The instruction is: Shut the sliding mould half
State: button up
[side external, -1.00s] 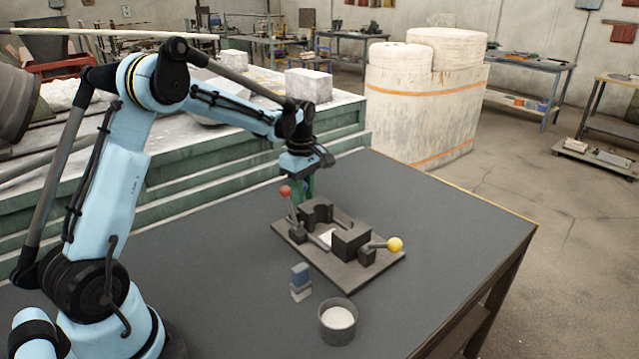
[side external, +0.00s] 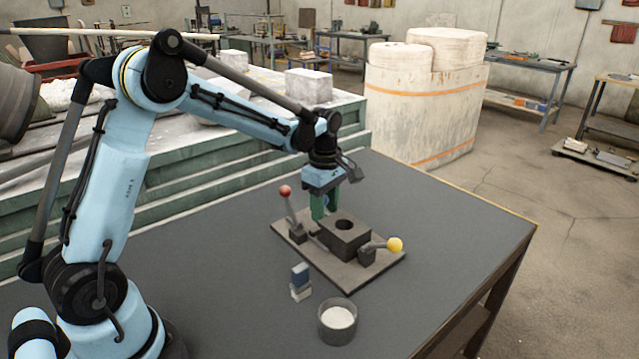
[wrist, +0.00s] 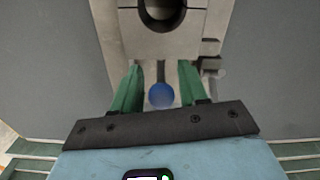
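The dark sliding mould half (side external: 336,234) sits against the other mould half (side external: 357,243) on a flat base plate (side external: 350,279). Together they form one block with a round hole on top. In the wrist view the sliding half (wrist: 160,42) meets the other half along a thin dark seam beside the hole. My gripper (side external: 319,214) is low behind the sliding half. In the wrist view its green fingers (wrist: 160,68) stand apart on either side of a blue knob (wrist: 160,96), with gaps showing.
A red-knobbed lever (side external: 290,208) leans upright at the plate's left; a yellow-knobbed lever (side external: 380,246) lies low at its right. A small blue-and-grey block stack (side external: 301,282) and a cup of white material (side external: 338,320) stand in front. The right of the table is clear.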

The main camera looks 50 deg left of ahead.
jog(key=shift+s, duration=0.1)
dwell(0.3)
notch_tip(320, 180, up, 12)
jog(key=shift+r, duration=0.1)
dwell(0.5)
jog(key=s+d+f+m+t, duration=0.2)
jog(key=s+d+m+t, duration=0.1)
jog(key=s+m, duration=0.4)
jog(key=s+d+f+m+t, duration=0.1)
jog(key=s+d+m+t, duration=0.3)
jog(key=s+m, duration=0.4)
jog(key=d+m, duration=0.1)
jog(key=m, duration=0.4)
jog(key=shift+d+f, duration=0.15)
jog(key=shift+f, duration=0.2)
jog(key=shift+s, duration=0.1)
